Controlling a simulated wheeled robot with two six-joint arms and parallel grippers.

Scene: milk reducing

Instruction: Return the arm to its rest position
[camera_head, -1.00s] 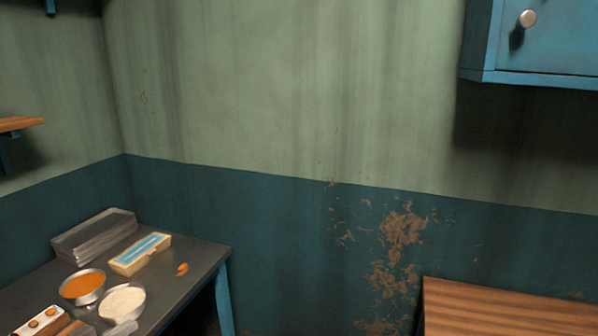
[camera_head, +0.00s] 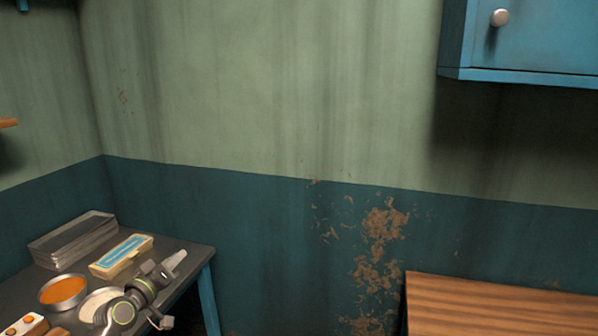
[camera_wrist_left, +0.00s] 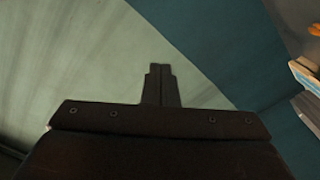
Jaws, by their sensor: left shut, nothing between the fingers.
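My left arm shows in the head view low at the left, in front of the dark table. Its gripper (camera_head: 178,259) points up and to the right, near the table's right edge in the picture. In the left wrist view the two dark fingers (camera_wrist_left: 160,70) are together with nothing between them, against the green wall. My right gripper is in neither view.
The dark table (camera_head: 195,252) holds stacked trays (camera_head: 72,240), a box with a blue top (camera_head: 122,254), a bowl of orange food (camera_head: 63,291) and a pale-filled bowl partly behind my arm. A wooden surface (camera_head: 500,300) is at right, below a blue cabinet (camera_head: 530,40).

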